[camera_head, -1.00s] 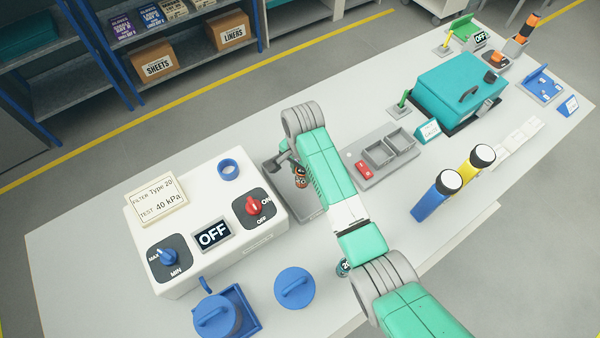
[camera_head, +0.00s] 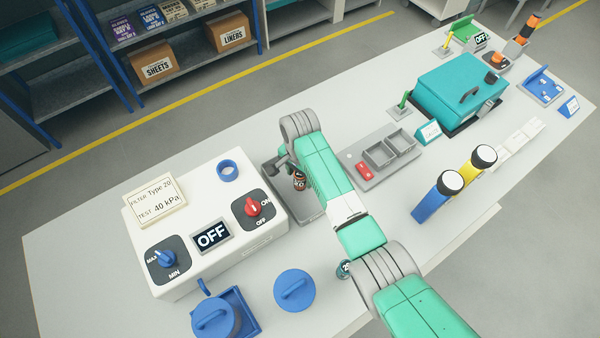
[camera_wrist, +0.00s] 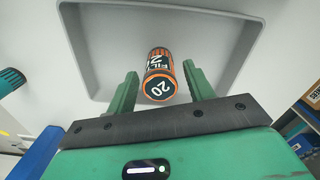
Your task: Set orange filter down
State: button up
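The orange filter (camera_head: 299,182), a black and orange cylinder marked 20, stands in the grey tray (camera_head: 311,207) right of the white test unit. In the wrist view the filter (camera_wrist: 160,74) shows its 20 end toward the camera, with the grey tray (camera_wrist: 100,65) around it. My gripper (camera_wrist: 160,72) is open, with one finger on each side of the filter and a visible gap on both sides. In the head view my arm hides most of the gripper and part of the tray.
The white test unit (camera_head: 270,236) reads OFF, with a blue ring (camera_head: 228,171) on top. A teal filter (camera_head: 343,269) is partly hidden by my arm. A grey tray with bins (camera_head: 372,172) lies to the right. A blue lid (camera_head: 294,290) lies in front.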

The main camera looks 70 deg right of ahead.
notch_tip(320, 180, up, 12)
jog(key=p, duration=0.1)
jog(key=shift+r, duration=0.2)
jog(key=shift+w, duration=0.1)
dwell(0.5)
